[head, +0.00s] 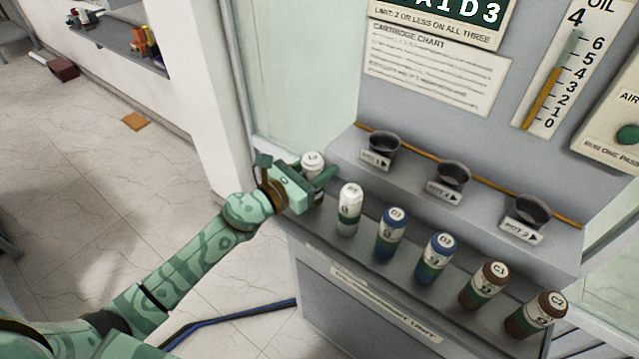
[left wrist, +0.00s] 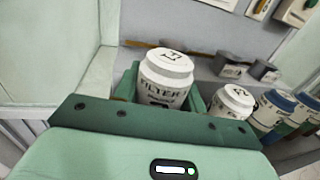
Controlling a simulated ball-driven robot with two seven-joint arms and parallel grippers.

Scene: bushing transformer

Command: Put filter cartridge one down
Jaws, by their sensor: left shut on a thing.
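My left gripper (head: 320,182) is shut on a white filter cartridge (head: 312,162) at the left end of the front shelf. In the left wrist view this cartridge (left wrist: 166,82) stands upright between the jaws, with the word FILTER on its label and a mark on its cap. The jaws hide its lower part, so I cannot tell whether its base touches the shelf. A second white cartridge (head: 349,209) with a green band stands just to its right and also shows in the left wrist view (left wrist: 232,103). My right gripper is out of view.
Two blue cartridges (head: 391,233) and two brown ones (head: 484,285) continue the row along the grey shelf. Behind it, three dark round pots (head: 452,174) with tags sit on a higher ledge. A pale wall panel (head: 295,70) stands close at the left.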

